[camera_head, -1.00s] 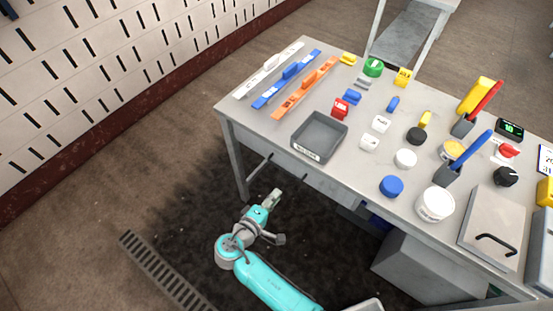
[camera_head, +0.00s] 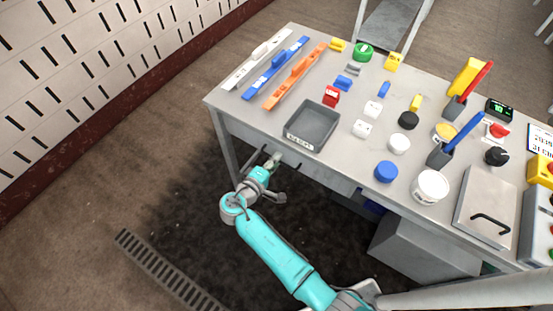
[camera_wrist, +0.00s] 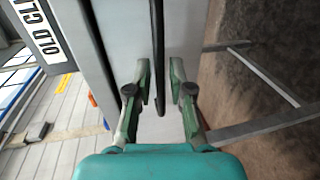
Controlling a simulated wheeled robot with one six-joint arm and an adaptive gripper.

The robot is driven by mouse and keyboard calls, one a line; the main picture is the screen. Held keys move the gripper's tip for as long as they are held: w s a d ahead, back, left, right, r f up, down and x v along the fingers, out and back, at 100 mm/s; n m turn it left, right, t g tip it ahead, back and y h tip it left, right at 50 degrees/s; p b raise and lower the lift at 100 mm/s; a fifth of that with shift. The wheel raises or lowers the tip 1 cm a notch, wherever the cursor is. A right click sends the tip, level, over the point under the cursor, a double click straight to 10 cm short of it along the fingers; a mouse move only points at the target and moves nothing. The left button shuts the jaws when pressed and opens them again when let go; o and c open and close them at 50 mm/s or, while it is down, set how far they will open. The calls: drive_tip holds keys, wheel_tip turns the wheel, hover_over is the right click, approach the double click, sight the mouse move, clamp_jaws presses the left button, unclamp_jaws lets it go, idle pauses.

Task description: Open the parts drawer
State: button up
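The parts drawer's front (camera_wrist: 183,30) is a pale grey panel under the table's front edge. Its handle (camera_wrist: 157,55) is a thin dark bar in the wrist view. My gripper (camera_wrist: 159,75) is open, with one green finger on each side of the handle and a visible gap to each. In the head view my gripper (camera_head: 272,160) is at the table's front, below the grey tray, and partly hides the drawer front. The drawer looks shut, level with the table front.
A grey tray (camera_head: 290,136) stands on the table near its front edge, above my gripper. A table leg (camera_head: 222,160) is to its left. A grey cabinet (camera_head: 420,245) stands under the table to the right. The floor to the left is free.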

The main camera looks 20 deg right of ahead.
drive_tip(key=shift+w+d+f, duration=0.1)
drive_tip(key=shift+w+d, duration=0.1)
drive_tip(key=shift+d, duration=0.15)
drive_tip(key=shift+c, duration=0.3)
clamp_jaws()
